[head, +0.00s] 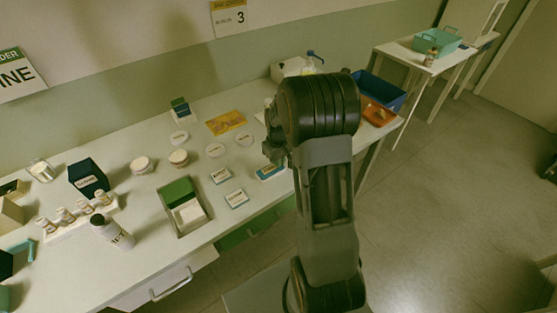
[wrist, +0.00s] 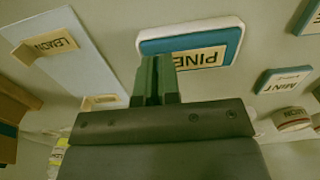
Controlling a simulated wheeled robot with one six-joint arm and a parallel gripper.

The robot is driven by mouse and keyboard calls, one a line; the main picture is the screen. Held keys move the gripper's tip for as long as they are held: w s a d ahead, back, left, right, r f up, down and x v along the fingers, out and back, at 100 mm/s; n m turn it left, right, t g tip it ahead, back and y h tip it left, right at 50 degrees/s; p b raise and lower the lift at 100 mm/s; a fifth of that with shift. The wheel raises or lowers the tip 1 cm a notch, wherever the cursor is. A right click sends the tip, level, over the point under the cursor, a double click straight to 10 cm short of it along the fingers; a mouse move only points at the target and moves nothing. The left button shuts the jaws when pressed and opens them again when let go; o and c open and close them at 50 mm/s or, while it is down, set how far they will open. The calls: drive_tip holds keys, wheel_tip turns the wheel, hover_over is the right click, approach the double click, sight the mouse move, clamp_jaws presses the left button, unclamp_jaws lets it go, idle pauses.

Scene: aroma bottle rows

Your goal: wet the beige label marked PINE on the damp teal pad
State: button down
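The beige PINE label (wrist: 203,58) is over the blue-teal pad (wrist: 158,45) with a white rim, near its lower edge in the wrist view. Its lettering is upside down there. My gripper (wrist: 156,68) has its two dark green fingers nearly together at the label's left end and appears to pinch it there; the grip itself is hidden. I cannot tell whether the label touches the pad. In the head view the pad (head: 270,173) lies at the table's front edge, beside my gripper (head: 272,160), partly covered by my arm.
A white board (wrist: 75,50) with a beige LEMON label (wrist: 55,45) lies left of the pad in the wrist view, a MINT tile (wrist: 282,80) to the right.

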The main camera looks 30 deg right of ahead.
drive_tip(key=shift+r+p, duration=2.2)
drive_tip(key=shift+r, duration=1.15)
drive_tip(key=shift+f, duration=0.1)
